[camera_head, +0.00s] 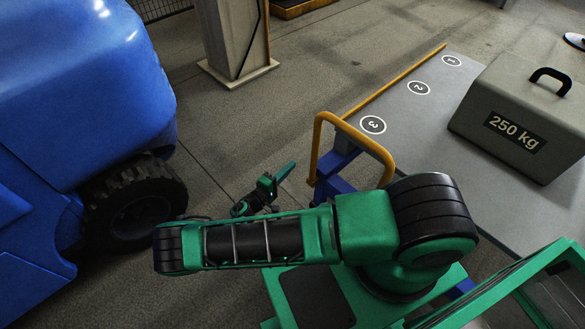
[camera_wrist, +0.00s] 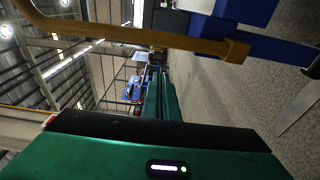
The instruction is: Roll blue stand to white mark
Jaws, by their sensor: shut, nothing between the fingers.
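A grey 250 kg block (camera_head: 515,118) with a black grip sits on the deck, right of the marks. My gripper (camera_head: 286,171) is shut and empty, left of the handle and apart from it in the picture. In the wrist view my shut fingers (camera_wrist: 159,85) lie below the yellow handle (camera_wrist: 140,35), which joins a blue bar (camera_wrist: 285,50).
A large blue vehicle (camera_head: 70,90) with a black tyre (camera_head: 135,205) fills the left side. A pale column (camera_head: 232,40) on a base plate stands behind. Bare concrete floor (camera_head: 350,60) lies between the column and the stand.

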